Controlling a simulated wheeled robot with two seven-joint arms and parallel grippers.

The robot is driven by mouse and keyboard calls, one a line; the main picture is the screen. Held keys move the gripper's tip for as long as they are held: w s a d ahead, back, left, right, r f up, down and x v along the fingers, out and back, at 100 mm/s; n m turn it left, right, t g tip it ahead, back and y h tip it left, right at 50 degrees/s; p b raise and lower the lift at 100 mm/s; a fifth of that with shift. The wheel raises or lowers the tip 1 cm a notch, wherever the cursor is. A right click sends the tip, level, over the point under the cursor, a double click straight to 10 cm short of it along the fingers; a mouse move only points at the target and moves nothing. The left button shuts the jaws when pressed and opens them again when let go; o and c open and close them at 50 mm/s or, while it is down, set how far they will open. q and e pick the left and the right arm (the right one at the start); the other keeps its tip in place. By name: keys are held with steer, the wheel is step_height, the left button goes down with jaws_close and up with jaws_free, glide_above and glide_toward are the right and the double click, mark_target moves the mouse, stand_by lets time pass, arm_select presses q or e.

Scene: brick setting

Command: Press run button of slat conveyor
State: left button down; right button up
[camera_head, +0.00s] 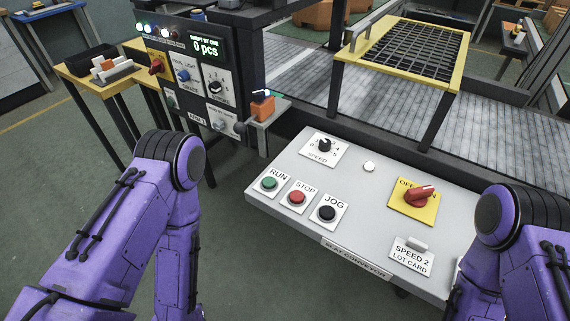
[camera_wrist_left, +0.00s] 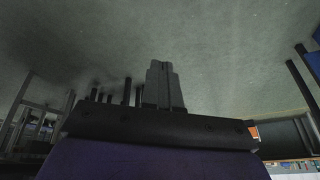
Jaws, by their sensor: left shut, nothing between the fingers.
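The slat conveyor's control panel (camera_head: 310,215) is a light grey sloping board at centre right in the head view. Its green RUN button (camera_head: 269,184) sits at the left end, with a red STOP button (camera_head: 297,198) and a black JOG button (camera_head: 326,213) to its right. A red OFF/ON rotary switch (camera_head: 420,195) on a yellow plate and a black SPEED knob (camera_head: 324,145) are also on it. My left gripper (camera_wrist_left: 164,85) is shut and empty in the left wrist view, with floor behind it. Neither gripper shows in the head view, only my purple arms.
A dark cabinet with a "0 pcs" display (camera_head: 206,48) stands at the back left. A yellow table (camera_head: 78,68) is beside it. The slatted conveyor bed (camera_head: 300,75) and a yellow-framed grate (camera_head: 405,50) lie behind the panel. Open floor lies left of the panel.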

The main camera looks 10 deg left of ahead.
arm_select(q)
steer(key=w+d+r+n+t+h+p, duration=0.25)
steer(key=w+r+p, duration=0.35)
steer(key=w+r, duration=0.45)
steer(key=w+d+r+n+t+h+p, duration=0.1)
steer(key=w+d+r+n+t+p, duration=0.15)
steer(key=w+r+p, duration=0.6)
steer(key=w+d+r+n+h+p, duration=0.1)
steer(key=w+d+r+n+h, duration=0.2)
steer(key=r, duration=0.7)
steer(key=w+d+r+n+g+h+p, duration=0.1)
steer(key=w+d+r+n+h, duration=0.2)
steer(key=w+d+r, duration=0.3)
step_height(320, 180, up, 4)
steer(key=shift+w+d+f+g+p, duration=0.1)
steer(key=shift+w+d+g+p, duration=0.15)
steer(key=shift+d, duration=0.25)
steer(key=shift+s, duration=0.1)
